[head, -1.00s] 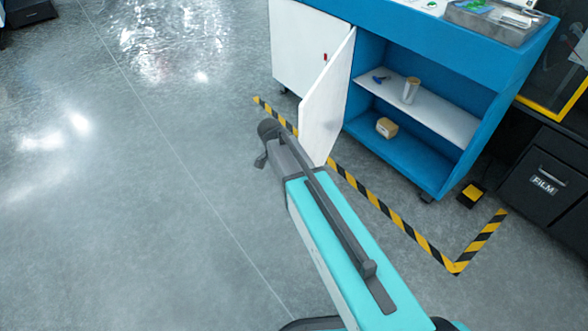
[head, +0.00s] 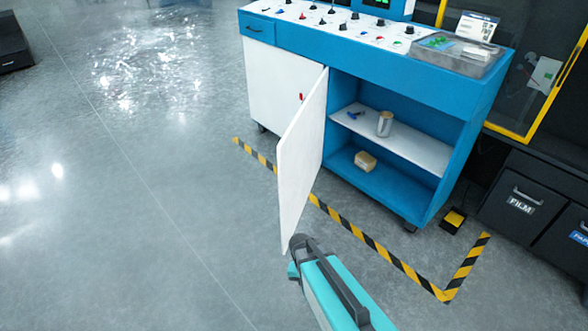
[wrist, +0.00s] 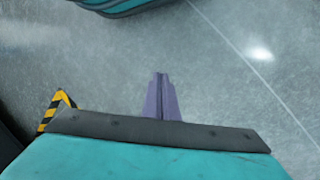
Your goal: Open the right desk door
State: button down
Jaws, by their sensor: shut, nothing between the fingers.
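The right desk door (head: 303,160) is a white panel standing open, swung out toward me from the blue desk (head: 400,68). The compartment behind it is exposed. In the head view, the end of my arm is just below and right of the door's lower free corner; whether it touches is unclear, and my fingers are not distinct there. In the wrist view, my gripper (wrist: 161,95) shows purple fingers shut together with nothing between them, over bare floor. The door is not seen in the wrist view.
A closed white left door (head: 280,95) with a red handle adjoins. Striped floor tape (head: 375,245) runs in front.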

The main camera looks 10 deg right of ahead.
jog(key=s+d+f+n, duration=0.1)
jog(key=s+f+n, duration=0.1)
jog(key=s, duration=0.6)
jog(key=s+d+f+n+g+y, duration=0.1)
jog(key=s+f+n, duration=0.1)
jog(key=s+f, duration=0.3)
jog(key=s, duration=0.3)
jog(key=shift+n+g+y, duration=0.3)
jog(key=shift+a, duration=0.15)
